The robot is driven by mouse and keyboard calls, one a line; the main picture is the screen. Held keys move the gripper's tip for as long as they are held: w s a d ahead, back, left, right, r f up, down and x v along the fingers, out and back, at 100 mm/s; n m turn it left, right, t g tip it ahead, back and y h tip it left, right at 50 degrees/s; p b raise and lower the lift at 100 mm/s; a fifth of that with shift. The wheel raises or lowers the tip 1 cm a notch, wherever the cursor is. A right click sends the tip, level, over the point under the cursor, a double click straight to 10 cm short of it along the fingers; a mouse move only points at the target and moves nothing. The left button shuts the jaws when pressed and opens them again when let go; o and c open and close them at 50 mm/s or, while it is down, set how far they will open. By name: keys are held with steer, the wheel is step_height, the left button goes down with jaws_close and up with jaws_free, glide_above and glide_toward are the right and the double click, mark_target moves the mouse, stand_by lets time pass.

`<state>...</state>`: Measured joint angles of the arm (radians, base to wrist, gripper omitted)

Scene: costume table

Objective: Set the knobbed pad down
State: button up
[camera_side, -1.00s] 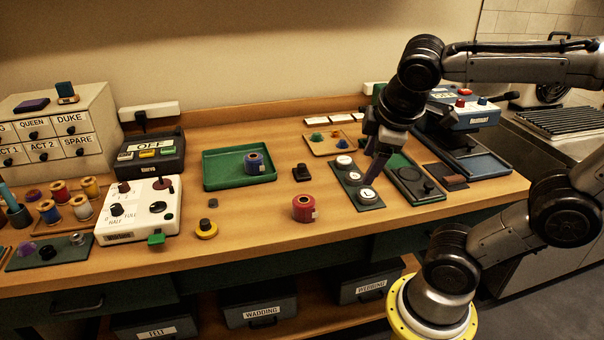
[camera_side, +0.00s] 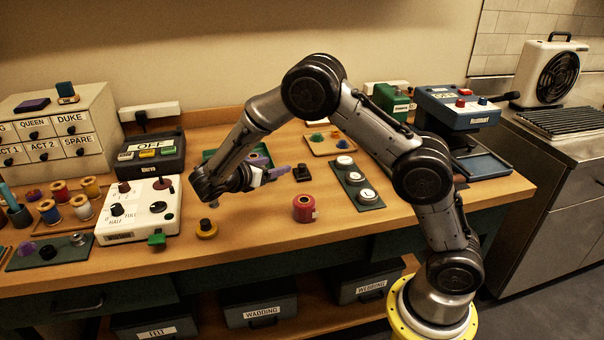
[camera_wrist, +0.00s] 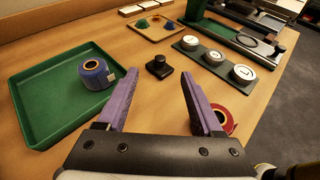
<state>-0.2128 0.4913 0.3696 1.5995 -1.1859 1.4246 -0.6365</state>
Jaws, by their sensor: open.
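The knobbed pad, a small black square block with a round knob on top (camera_side: 302,173), sits upright on the bare tabletop. It also shows in the wrist view (camera_wrist: 159,67), beyond my fingertips and between their lines, apart from them. My gripper (camera_side: 279,173) has purple fingers, lies nearly sideways and points right towards the pad in the side view. In the wrist view my gripper (camera_wrist: 157,84) is spread wide with nothing between the fingers.
A green tray (camera_wrist: 35,82) holding a blue tape roll (camera_wrist: 96,74) lies left of the pad. A red tape roll (camera_side: 304,208) stands in front, partly behind my right finger in the wrist view. A board with several round white buttons (camera_side: 358,183) lies to the right.

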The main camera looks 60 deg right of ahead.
steer(key=shift+f, duration=0.85)
glide_toward(301, 165)
steer(key=d, duration=0.2)
steer(key=shift+d, duration=0.3)
steer(key=x, duration=0.2)
steer(key=f+x, duration=0.1)
steer(key=x, duration=0.1)
steer(key=shift+s+d, duration=0.1)
steer(key=shift+d+f, duration=0.25)
steer(key=shift+d, duration=0.25)
jaws_close()
